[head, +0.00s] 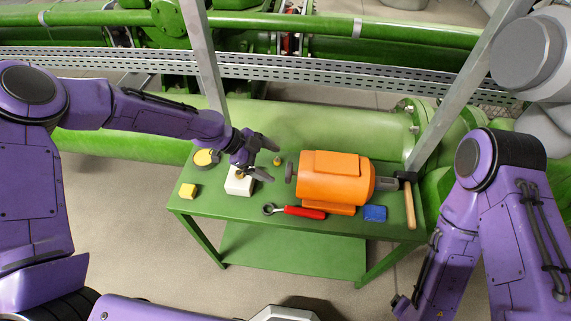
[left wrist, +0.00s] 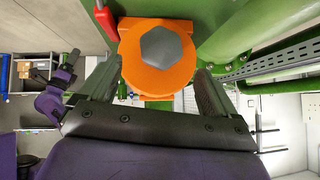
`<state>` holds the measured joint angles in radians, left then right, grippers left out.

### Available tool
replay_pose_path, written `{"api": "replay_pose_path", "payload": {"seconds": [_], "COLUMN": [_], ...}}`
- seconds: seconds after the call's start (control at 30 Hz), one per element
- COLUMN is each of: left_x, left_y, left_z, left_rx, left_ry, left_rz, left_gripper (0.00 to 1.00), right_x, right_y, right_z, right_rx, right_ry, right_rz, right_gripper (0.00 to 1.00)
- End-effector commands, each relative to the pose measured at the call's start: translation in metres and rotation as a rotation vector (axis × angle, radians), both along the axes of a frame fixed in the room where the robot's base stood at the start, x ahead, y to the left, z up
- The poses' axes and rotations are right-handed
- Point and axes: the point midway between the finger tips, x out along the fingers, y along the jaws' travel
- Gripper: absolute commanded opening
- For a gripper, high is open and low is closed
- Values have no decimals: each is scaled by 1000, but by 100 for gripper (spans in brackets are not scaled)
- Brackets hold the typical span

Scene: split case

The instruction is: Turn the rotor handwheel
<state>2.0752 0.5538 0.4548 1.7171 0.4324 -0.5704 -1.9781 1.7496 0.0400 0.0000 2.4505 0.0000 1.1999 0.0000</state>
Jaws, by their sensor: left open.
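The orange motor (head: 333,180) lies on its side on the green table. The dark grey rotor handwheel (head: 290,172) is on its left end, facing my left gripper. My left gripper (head: 271,161) is open and empty, a short way left of the handwheel and apart from it. In the left wrist view the handwheel (left wrist: 164,47) looks like a grey hexagon in front of the orange motor end (left wrist: 135,68), ahead of and between the two spread fingers (left wrist: 152,92). My right arm shows at the right of the head view, but its gripper is not visible.
On the green table (head: 205,218) are a white block (head: 239,184) under my left gripper, a yellow cube (head: 188,191), a yellow round piece (head: 205,157), a red-handled wrench (head: 300,212), a blue block (head: 374,213) and a hammer (head: 410,203). Grey posts (head: 207,65) rise behind.

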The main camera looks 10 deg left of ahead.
Motion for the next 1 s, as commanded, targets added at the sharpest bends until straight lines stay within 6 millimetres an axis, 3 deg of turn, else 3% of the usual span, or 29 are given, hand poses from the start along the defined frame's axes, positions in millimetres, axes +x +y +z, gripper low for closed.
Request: {"api": "replay_pose_path", "payload": {"seconds": [0.3,0.63,0.8,1.0], "left_x": [6,7,7,7], "left_y": [-41,-47,-47,-46], "left_z": [-39,-44,-44,-45], "left_rx": [0,-1,-1,0], "left_ry": [1,0,0,6], "left_rz": [-1,-2,-2,-3], "left_gripper": [91,91,36,35], "right_x": [0,0,0,0], "right_y": [0,0,0,0], "right_z": [20,20,20,19], "right_rx": [0,-1,-1,-1], "right_ry": [-1,-1,-1,-1], "right_rz": [0,0,0,0], "right_gripper": [83,83,83,83]}}
